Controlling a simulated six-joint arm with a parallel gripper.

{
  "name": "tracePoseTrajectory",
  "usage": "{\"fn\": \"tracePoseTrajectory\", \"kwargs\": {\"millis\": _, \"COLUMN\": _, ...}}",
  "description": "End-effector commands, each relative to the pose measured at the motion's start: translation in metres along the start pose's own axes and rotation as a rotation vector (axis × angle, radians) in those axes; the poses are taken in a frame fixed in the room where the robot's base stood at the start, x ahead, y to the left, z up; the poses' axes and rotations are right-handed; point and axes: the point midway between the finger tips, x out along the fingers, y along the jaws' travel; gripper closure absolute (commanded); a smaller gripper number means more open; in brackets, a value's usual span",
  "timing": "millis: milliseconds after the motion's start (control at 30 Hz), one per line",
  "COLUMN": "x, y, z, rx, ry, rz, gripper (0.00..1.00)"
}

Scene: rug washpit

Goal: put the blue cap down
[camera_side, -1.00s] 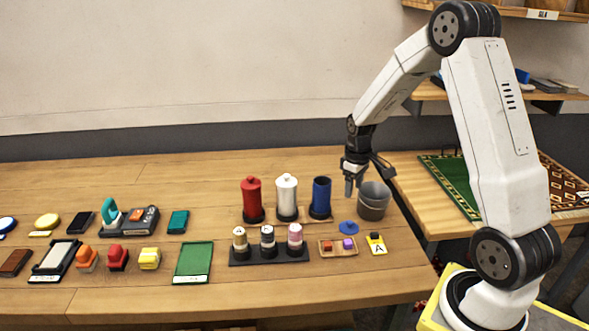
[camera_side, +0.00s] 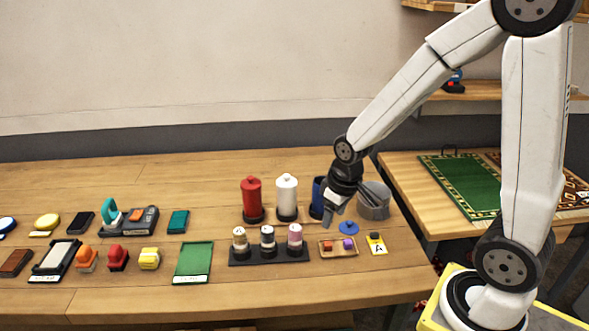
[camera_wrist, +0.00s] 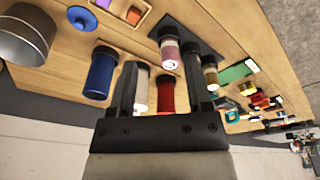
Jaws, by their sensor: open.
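The blue cap (camera_side: 348,227) lies on the table in the side view, just behind a small wooden tray. It also shows at the top left of the wrist view (camera_wrist: 82,18). The blue canister (camera_side: 317,197) stands upright behind my gripper, partly hidden by it; in the wrist view it is left of my fingers (camera_wrist: 100,75). My gripper (camera_side: 334,214) is open and tilted, close to the cap's left in the side view. In the wrist view nothing is between its two fingers (camera_wrist: 160,75) in their grip, and the cap is outside them.
Red (camera_side: 252,198) and white (camera_side: 287,196) canisters with lids stand left of the blue one. A grey bucket (camera_side: 374,203) is at the right. A rack of spools (camera_side: 268,258), the small tray (camera_side: 338,254) and a yellow card (camera_side: 376,248) are in front.

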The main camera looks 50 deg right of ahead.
Motion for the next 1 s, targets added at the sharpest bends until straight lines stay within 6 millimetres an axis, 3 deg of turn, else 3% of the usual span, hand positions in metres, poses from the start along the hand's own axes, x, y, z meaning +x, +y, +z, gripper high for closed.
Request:
{"fn": "tracePoseTrajectory", "kwargs": {"millis": 100, "x": -0.007, "y": -0.028, "z": 0.019, "rx": -0.006, "ry": 0.037, "rz": -0.011, "gripper": 0.36}}
{"fn": "tracePoseTrajectory", "kwargs": {"millis": 300, "x": -0.011, "y": -0.046, "z": 0.037, "rx": 0.000, "ry": 0.065, "rz": -0.023, "gripper": 0.36}}
{"fn": "tracePoseTrajectory", "kwargs": {"millis": 1000, "x": -0.011, "y": -0.048, "z": 0.038, "rx": 0.003, "ry": 0.067, "rz": -0.024, "gripper": 0.36}}
